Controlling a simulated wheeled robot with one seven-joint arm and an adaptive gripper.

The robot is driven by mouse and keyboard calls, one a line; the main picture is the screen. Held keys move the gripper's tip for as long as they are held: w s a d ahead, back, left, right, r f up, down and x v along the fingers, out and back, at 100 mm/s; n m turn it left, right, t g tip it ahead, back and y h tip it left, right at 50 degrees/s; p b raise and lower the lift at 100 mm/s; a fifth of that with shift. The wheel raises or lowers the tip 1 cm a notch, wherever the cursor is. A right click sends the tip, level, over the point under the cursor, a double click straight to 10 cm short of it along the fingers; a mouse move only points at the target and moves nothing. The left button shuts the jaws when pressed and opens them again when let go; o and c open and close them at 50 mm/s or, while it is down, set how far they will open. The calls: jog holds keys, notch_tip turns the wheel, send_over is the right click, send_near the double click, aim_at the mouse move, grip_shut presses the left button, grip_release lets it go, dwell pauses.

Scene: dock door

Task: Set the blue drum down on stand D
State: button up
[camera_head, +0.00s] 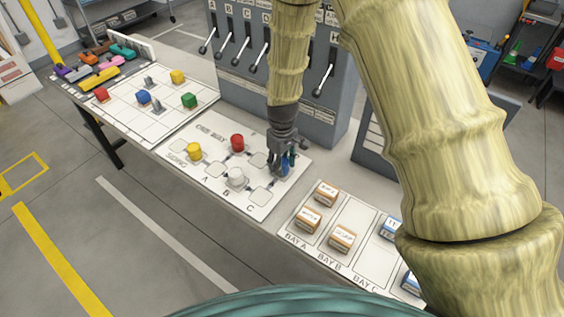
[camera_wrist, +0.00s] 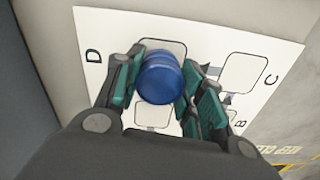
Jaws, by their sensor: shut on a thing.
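The blue drum (camera_wrist: 160,78) is held between the two fingers of my gripper (camera_wrist: 163,80) in the wrist view. In the head view, my gripper (camera_head: 284,160) points down over the far right end of the white board, with a bit of the blue drum (camera_head: 285,167) showing between its fingers. Stand D (camera_wrist: 165,46), a rounded outlined pad beside the letter D, is partly hidden behind the drum in the wrist view. I cannot tell whether the drum touches the board.
On the same board (camera_head: 215,188) stand a yellow drum (camera_head: 194,151), a red drum (camera_head: 237,143) and a white drum (camera_head: 236,177). A grey lever panel (camera_head: 235,75) rises behind. Boxes in labelled bays (camera_head: 342,238) lie to the right.

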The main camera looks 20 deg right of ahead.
jog(key=shift+f, duration=0.2)
jog(key=o, duration=1.1)
jog(key=shift+w, duration=0.15)
jog(key=shift+o, duration=0.2)
jog(key=shift+r, duration=0.15)
notch_tip(320, 180, up, 12)
jog(key=b, duration=0.3)
